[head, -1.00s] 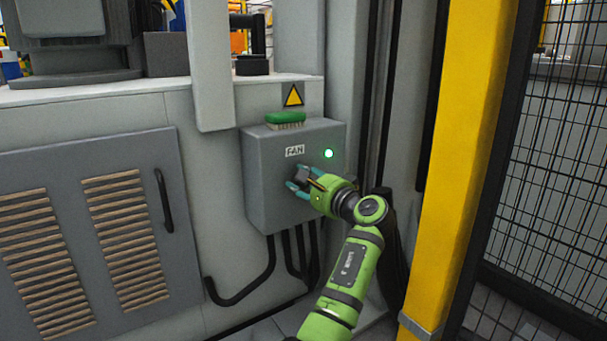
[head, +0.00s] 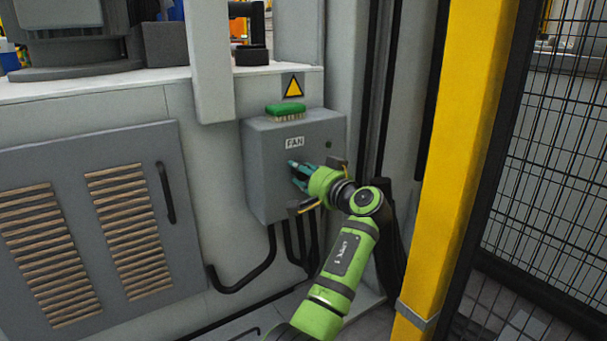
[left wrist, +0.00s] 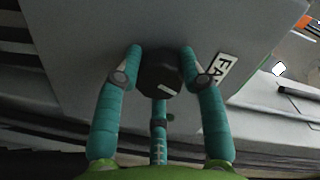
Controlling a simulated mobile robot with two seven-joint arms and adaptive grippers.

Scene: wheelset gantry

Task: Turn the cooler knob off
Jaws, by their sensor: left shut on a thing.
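The grey FAN control box (head: 265,190) is on the machine wall in the head view, with its FAN label (head: 294,142) on the front. The indicator lamp (head: 328,144) on the box is dark. My left gripper (head: 298,174) is at the box front below the label. In the left wrist view, the dark knob (left wrist: 160,75) with a light mark sits between the teal fingers of my left gripper (left wrist: 160,62), which are shut on it. The fingers hide the knob in the head view. My right gripper is not in view.
A green brush (head: 286,111) lies on top of the box, under a yellow warning sign (head: 293,87). Black cables (head: 270,262) run below the box. A yellow post (head: 455,150) and mesh fence (head: 545,170) stand at right. A louvred door (head: 90,230) is at left.

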